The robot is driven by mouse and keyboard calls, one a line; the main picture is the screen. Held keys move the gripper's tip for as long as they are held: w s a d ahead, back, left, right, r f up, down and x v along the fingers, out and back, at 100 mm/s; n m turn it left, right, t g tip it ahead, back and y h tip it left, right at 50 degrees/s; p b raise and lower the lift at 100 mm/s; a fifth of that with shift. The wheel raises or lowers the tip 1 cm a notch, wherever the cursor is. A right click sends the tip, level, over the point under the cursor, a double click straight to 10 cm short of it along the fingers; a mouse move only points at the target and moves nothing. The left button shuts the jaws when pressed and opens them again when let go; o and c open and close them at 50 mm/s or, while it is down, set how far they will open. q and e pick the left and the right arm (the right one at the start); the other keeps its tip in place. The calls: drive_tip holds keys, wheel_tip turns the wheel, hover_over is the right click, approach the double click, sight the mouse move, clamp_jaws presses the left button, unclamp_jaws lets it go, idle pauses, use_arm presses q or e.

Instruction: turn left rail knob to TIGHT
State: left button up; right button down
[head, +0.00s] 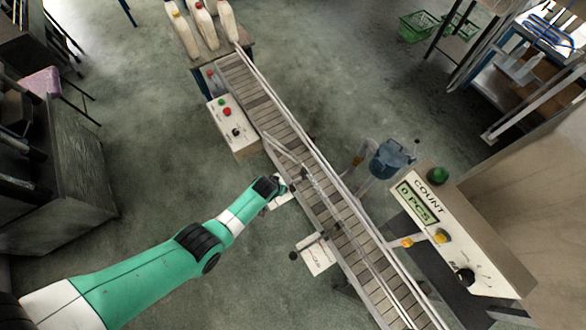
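My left arm comes in from the lower left, and its gripper (278,185) is at the left edge of the conveyor, over a small white plate (281,200). The gripper hides any knob there, and whether its fingers are open or shut is too small to tell. A second white plate (318,257) with dark markings sits further down the same side, with a black knob (293,256) at its left. I cannot read its markings. A metal guide rail (285,148) angles over the belt beside my gripper. My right gripper is not in view.
The slatted conveyor (262,104) runs diagonally. Several white bottles (205,25) stand at its top end. A control box (233,128) has red and green buttons. A blue container (388,160) and a COUNT panel (450,230) reading "0 PCS" stand right.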

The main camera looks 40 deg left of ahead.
use_arm(q)
drive_tip(key=shift+f, duration=0.2)
clamp_jaws()
idle(0.3)
